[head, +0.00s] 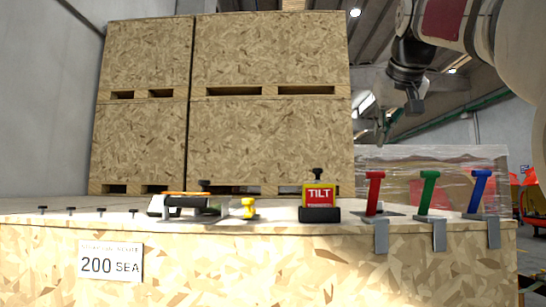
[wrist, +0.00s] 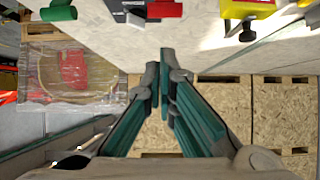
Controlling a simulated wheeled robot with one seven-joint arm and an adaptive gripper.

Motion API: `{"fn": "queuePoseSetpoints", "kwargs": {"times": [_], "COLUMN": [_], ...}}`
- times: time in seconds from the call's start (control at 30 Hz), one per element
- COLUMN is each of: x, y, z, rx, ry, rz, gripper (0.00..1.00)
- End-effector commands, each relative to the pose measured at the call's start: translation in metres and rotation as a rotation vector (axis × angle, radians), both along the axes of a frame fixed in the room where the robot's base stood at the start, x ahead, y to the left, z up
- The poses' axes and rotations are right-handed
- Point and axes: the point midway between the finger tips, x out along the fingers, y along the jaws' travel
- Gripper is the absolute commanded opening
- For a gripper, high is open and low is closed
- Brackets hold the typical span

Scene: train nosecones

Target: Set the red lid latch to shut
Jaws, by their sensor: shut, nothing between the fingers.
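The red lid latch (head: 374,193) stands near the front edge of the wooden crate top, at the left of a row of three coloured levers. It is a T-shaped lever, roughly upright, with a grey metal tab (head: 381,236) hanging over the edge below it. Its red handle shows at the top of the wrist view (wrist: 165,9). My gripper (head: 383,133) is above the crate and above the red latch in the head view, apart from it. Its green-padded fingers (wrist: 161,66) are shut and empty. How far the gripper is from the latch in depth is hard to tell.
A green lever (head: 428,192) and a blue lever (head: 479,193) stand to the right of the red one. A yellow and red TILT box (head: 320,196) stands to its left, then a black handle (head: 187,202) and a yellow knob (head: 249,208). Large stacked crates (head: 270,140) rise behind.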

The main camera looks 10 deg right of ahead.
Motion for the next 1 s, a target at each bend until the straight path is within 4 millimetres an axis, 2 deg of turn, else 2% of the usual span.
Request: {"fn": "queuePoseSetpoints", "kwargs": {"times": [0.1,0.23,0.73,1.0], "x": [0.000,0.007,0.079,0.050], "y": [-0.006,-0.009,-0.029,-0.021], "z": [0.010,0.006,-0.048,-0.053], "rx": [-0.007,-0.008,-0.006,-0.008], "ry": [-0.012,-0.013,-0.011,-0.015], "rz": [-0.007,-0.007,-0.006,-0.007], "gripper": [0.00,0.00,0.00,0.00]}}
